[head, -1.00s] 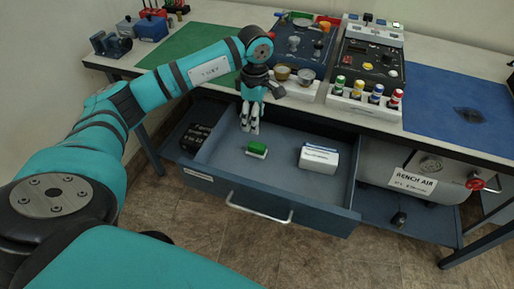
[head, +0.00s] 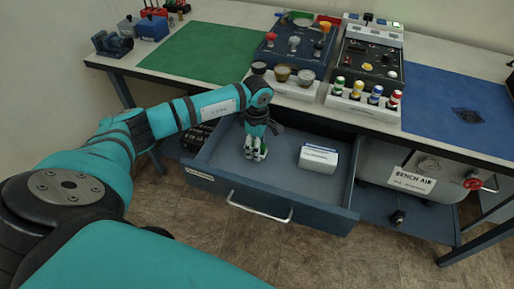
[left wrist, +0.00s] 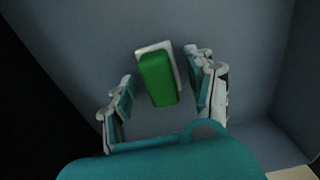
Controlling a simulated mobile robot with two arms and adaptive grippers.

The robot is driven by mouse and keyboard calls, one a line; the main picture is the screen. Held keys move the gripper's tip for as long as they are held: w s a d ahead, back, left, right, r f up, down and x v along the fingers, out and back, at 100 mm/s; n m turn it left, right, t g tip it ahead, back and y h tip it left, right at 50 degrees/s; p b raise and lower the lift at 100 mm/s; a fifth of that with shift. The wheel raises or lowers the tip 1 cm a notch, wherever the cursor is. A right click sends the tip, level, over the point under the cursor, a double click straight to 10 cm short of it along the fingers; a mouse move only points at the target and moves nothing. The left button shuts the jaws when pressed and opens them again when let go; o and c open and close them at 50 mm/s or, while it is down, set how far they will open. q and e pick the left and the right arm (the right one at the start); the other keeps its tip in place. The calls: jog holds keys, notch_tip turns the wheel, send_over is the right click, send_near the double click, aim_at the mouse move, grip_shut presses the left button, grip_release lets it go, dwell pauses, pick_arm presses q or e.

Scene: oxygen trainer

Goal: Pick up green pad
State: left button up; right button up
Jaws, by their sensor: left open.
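The green pad (left wrist: 157,80) is a green block with a white base, lying on the floor of the open drawer (head: 213,163). In the left wrist view it shows between and a little beyond the fingertips. My left gripper (head: 255,156) reaches down into the drawer, and its fingers hide most or all of the pad in the head view. In the left wrist view the left gripper (left wrist: 165,90) is open, with one finger on each side of the pad and gaps visible. My right gripper is not in view.
The drawer walls surround both. Above stands the bench with a blue panel (head: 291,45), a black panel (head: 371,65), and green (head: 195,55) and blue mats (head: 455,105).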

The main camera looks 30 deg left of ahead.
pick_arm(q)
grip_shut()
notch_tip(320, 180, up, 10)
jog(key=shift+r+b, duration=0.1)
jog(key=shift+b, duration=0.3)
dwell(0.4)
